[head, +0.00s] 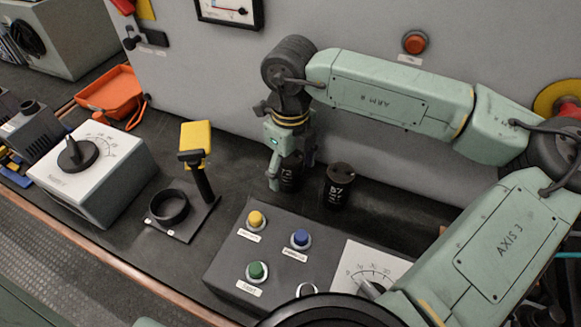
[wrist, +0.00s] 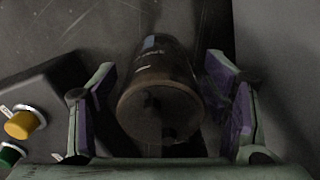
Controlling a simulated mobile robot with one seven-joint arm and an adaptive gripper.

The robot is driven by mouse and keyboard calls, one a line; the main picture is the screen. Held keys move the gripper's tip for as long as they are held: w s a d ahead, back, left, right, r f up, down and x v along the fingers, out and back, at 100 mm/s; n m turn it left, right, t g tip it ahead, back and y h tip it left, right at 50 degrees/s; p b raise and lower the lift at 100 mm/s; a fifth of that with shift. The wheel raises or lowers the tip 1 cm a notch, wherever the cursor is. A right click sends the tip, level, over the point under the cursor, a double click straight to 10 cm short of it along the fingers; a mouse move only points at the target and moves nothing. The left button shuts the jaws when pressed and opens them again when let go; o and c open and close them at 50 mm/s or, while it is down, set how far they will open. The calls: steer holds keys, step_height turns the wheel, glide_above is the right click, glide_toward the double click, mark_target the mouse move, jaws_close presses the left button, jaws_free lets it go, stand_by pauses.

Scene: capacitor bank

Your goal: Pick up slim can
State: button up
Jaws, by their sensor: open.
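A dark can (head: 290,178) with pale marks stands on the black bench, partly hidden by my gripper (head: 291,170). In the wrist view this dark can (wrist: 160,98) has a worn brownish rim and sits between the two fingers. My gripper (wrist: 160,105) is open and points down, with one purple-padded finger on each side. A gap shows on both sides of the can. A second black can (head: 338,187) with pale marking stands close to the right, apart from the gripper. I cannot tell from its label which can is named slim.
A button box (head: 225,268) with yellow, blue and green buttons stands in front of the cans. A grey panel wall (head: 220,70) rises behind. A dial box (head: 85,175) and an orange tray (head: 110,92) lie farther left.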

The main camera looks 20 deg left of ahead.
steer(key=c, duration=1.5)
steer(key=shift+c, duration=0.2)
